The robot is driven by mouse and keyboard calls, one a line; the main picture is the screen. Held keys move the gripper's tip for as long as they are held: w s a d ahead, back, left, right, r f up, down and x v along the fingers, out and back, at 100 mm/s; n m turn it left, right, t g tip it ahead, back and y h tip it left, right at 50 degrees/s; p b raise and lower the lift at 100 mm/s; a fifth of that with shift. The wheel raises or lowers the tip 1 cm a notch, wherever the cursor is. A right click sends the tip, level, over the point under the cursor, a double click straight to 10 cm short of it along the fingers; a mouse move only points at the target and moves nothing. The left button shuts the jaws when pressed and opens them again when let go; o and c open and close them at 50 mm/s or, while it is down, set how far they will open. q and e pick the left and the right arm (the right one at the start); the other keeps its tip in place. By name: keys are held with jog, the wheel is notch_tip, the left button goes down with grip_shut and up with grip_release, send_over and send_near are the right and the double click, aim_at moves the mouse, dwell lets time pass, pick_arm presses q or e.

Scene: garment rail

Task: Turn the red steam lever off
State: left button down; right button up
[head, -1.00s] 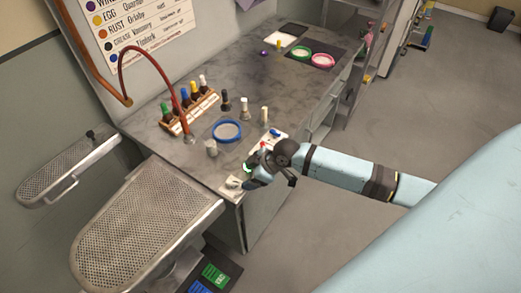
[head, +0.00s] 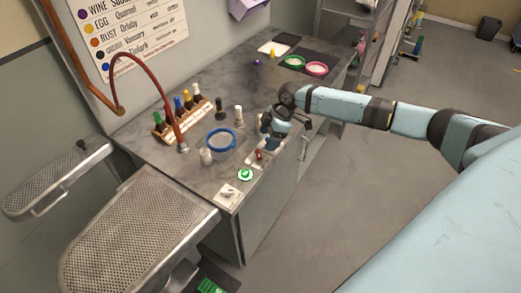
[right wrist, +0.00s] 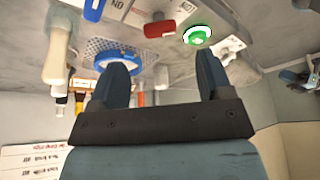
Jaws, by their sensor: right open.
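The small red lever (head: 258,155) lies on a white plate on the counter's front edge, in the head view just below my right gripper (head: 270,126). In the right wrist view the red lever (right wrist: 159,29) lies ahead of and between the fingertips of my right gripper (right wrist: 163,68), apart from them. The fingers are spread and empty. The picture there is upside down, and the plate's lettering is only partly readable. A blue lever (right wrist: 95,9) is beside the red one. My left gripper is not in view.
A green round button (head: 245,174) and a white switch (head: 228,193) line the same edge. A blue-rimmed round dish (head: 222,138), small bottles and a bottle rack (head: 181,120) stand behind. A perforated metal board (head: 135,232) is at left.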

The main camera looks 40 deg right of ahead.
aim_at(260, 153)
jog(key=x, duration=0.7)
jog(key=shift+p, duration=0.3)
jog(key=shift+a, duration=0.1)
jog(key=c, duration=0.9)
